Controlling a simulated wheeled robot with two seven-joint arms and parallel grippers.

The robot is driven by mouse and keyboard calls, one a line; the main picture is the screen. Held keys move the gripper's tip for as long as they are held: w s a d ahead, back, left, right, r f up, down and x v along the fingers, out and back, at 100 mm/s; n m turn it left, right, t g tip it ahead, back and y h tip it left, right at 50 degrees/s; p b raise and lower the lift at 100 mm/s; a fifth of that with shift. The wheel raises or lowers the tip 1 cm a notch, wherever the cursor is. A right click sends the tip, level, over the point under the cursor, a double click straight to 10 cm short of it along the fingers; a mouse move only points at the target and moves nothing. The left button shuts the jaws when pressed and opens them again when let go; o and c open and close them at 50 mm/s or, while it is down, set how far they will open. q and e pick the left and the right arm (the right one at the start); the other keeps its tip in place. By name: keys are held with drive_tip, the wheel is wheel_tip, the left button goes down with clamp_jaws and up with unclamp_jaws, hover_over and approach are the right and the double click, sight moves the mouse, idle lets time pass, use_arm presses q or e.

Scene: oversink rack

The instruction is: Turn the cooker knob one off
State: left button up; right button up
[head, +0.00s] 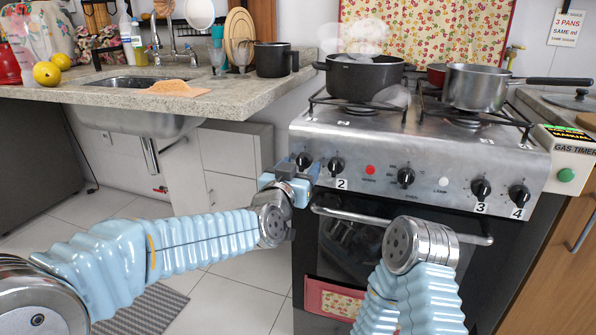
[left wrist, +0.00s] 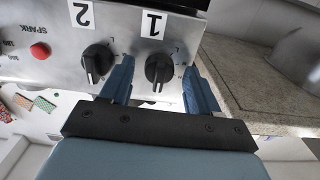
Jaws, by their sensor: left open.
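Cooker knob one (head: 304,161) is a black dial at the left end of the steel front panel. My left gripper (head: 298,176) is right at it, hiding its label in the head view. In the left wrist view, which is upside down, knob one (left wrist: 158,68) lies below its "1" label, with its grip bar roughly upright. The blue fingers of my left gripper (left wrist: 160,72) stand open, one on each side of the knob, with a gap to it on both sides. My right forearm shows at the lower right, but its gripper is out of view.
Knob two (left wrist: 97,63) is close beside one finger. A dark pot (head: 365,78) with steam above it and a steel saucepan (head: 474,88) stand on the cooker. The oven handle (head: 400,224) runs below the panel. The stone counter (head: 245,95) is at the left.

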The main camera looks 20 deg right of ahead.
use_arm(q)
drive_tip(key=b+v, duration=0.1)
drive_tip(key=v, duration=1.3)
drive_tip(key=shift+w+f, duration=0.1)
